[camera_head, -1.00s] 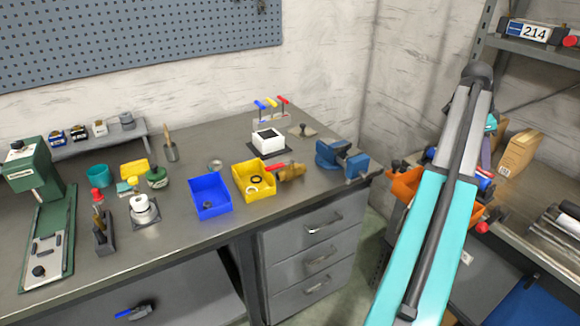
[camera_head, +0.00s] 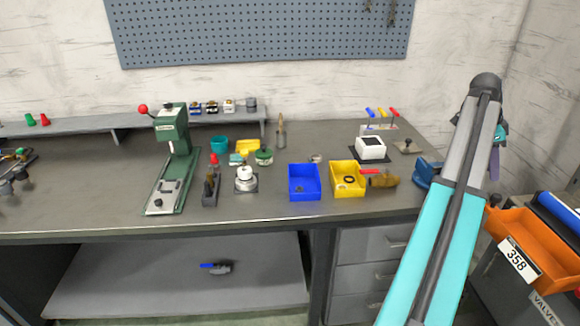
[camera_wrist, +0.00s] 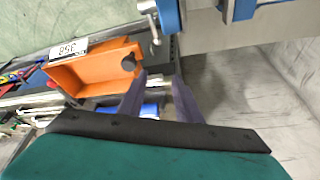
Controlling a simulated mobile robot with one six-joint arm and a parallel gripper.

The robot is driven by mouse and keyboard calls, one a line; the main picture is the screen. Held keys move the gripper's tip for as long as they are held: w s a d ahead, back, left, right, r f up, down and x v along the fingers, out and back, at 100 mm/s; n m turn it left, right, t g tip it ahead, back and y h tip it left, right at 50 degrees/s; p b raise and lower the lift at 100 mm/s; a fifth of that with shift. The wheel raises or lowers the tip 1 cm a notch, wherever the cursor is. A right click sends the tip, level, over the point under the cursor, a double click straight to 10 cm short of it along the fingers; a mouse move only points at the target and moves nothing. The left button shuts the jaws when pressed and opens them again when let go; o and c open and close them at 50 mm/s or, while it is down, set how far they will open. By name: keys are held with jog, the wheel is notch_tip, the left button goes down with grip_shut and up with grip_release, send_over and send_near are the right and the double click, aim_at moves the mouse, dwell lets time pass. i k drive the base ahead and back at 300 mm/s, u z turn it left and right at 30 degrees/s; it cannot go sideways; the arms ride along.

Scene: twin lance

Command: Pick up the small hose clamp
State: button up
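A small silvery ring (camera_head: 316,158) lies on the workbench (camera_head: 290,229) behind the blue bin. It may be the small hose clamp, but it is too small to be sure. My gripper (camera_wrist: 159,80) is empty in the wrist view, with its two purple-grey fingers apart. In the head view it is partly hidden behind my raised arm, at the right. It is far from the silvery ring, which does not show in the wrist view.
A blue bin (camera_head: 304,184) and a yellow bin (camera_head: 347,180) with dark rings inside stand near the bench's front edge. A brass valve (camera_head: 383,179) lies beside them. A green press (camera_head: 172,165) stands left. An orange bin (camera_head: 535,250) labelled 358 is at right.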

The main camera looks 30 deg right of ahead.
aim_at(310, 158)
jog(key=u, duration=0.65)
jog(key=k, duration=0.75)
jog(key=z, duration=0.15)
jog(key=i, duration=1.65)
jog(key=u, duration=0.35)
